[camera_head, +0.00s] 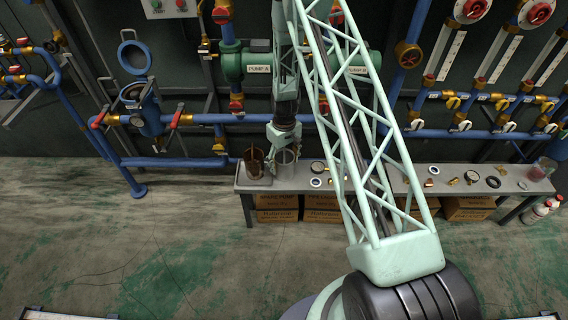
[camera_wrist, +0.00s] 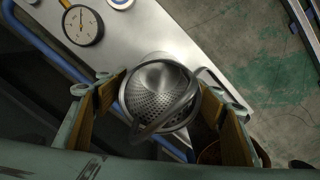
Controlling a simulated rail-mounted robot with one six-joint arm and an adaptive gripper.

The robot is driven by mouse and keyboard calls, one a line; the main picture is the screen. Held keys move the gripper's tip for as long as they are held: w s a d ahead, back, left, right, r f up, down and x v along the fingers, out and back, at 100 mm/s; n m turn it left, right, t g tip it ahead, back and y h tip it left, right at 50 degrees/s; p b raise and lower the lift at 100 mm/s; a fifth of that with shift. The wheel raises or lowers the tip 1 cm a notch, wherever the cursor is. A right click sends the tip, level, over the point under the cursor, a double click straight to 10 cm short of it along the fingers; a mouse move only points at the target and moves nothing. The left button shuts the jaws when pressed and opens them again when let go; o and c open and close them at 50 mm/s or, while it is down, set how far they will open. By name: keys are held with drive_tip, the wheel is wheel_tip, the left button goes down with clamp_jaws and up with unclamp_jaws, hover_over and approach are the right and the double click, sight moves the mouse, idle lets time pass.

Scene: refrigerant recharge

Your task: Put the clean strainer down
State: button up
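The clean strainer (camera_head: 285,165) is a bright metal cup that appears to stand upright on the grey bench (camera_head: 390,180), near its left end. In the wrist view the clean strainer (camera_wrist: 155,88) shows its perforated inside and a hoop handle slanting across its mouth. My gripper (camera_head: 284,143) is right above it. In the wrist view the fingers of my gripper (camera_wrist: 162,102) are wide apart, one on each side of the strainer and handle. They do not appear clamped on it. Contact between the strainer's base and the bench is hidden.
A rusty brown strainer (camera_head: 254,163) stands close to the left, partly visible in the wrist view (camera_wrist: 209,152). Gauges (camera_head: 318,167), rings and brass fittings lie to the right. Blue pipes (camera_head: 215,118) and an open-lidded blue housing (camera_head: 146,112) are behind.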

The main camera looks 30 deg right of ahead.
drive_tip(key=shift+r, duration=0.15)
drive_tip(key=shift+r+p, duration=1.25)
drive_tip(key=shift+r, duration=4.75)
drive_tip(key=shift+r, duration=0.15)
